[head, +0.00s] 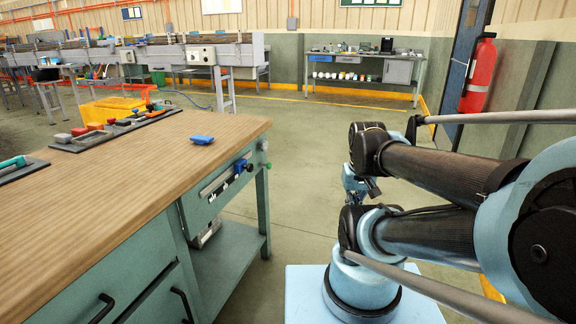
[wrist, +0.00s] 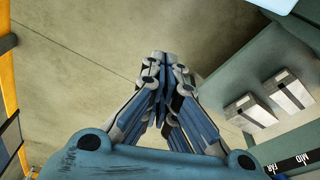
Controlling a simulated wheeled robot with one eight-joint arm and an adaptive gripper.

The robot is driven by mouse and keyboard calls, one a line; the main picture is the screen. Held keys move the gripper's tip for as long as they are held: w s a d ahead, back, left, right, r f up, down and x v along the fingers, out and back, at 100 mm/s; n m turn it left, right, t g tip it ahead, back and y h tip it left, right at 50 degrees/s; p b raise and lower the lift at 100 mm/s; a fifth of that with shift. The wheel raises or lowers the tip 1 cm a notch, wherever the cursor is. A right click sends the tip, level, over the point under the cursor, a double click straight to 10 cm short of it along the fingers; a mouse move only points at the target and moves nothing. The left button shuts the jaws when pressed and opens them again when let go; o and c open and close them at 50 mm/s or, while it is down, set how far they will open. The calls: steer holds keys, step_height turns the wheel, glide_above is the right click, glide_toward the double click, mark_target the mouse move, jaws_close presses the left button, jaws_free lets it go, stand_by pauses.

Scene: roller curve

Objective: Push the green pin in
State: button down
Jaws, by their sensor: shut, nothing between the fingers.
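I cannot tell how far either is pushed in. My gripper (wrist: 160,58) is shut and empty in the wrist view, pointing over bare floor. No green pin shows in the wrist view.
The workbench (head: 130,180) has a slotted panel with a blue knob (head: 240,166) on its end. A blue block (head: 202,139) lies on top. Pale boxes (wrist: 290,93) and a MID/FAR label (wrist: 290,162) show at right in the wrist view. Floor beside the bench is clear.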

mark_target(267, 165)
steer(key=shift+w+d, duration=0.1)
steer(key=w+a+r+m+y, duration=0.15)
steer(key=w+a+m, duration=0.3)
steer(key=w, duration=0.45)
steer(key=w+a+r+m+y, duration=0.1)
steer(key=w+a+m+y, duration=0.2)
steer(key=w+m, duration=0.4)
steer(key=w+a+r+m+y, duration=0.25)
steer(key=w+m, duration=0.25)
steer(key=w, duration=0.5)
steer(key=w+a+f+m+y, duration=0.1)
steer(key=w+a+f+m, duration=0.25)
steer(key=w+m, duration=0.4)
steer(key=w+a+f+n, duration=0.1)
steer(key=w+a+f, duration=0.5)
steer(key=a+f, duration=0.2)
steer(key=shift+a+n+t, duration=0.4)
steer(key=shift+a, duration=0.65)
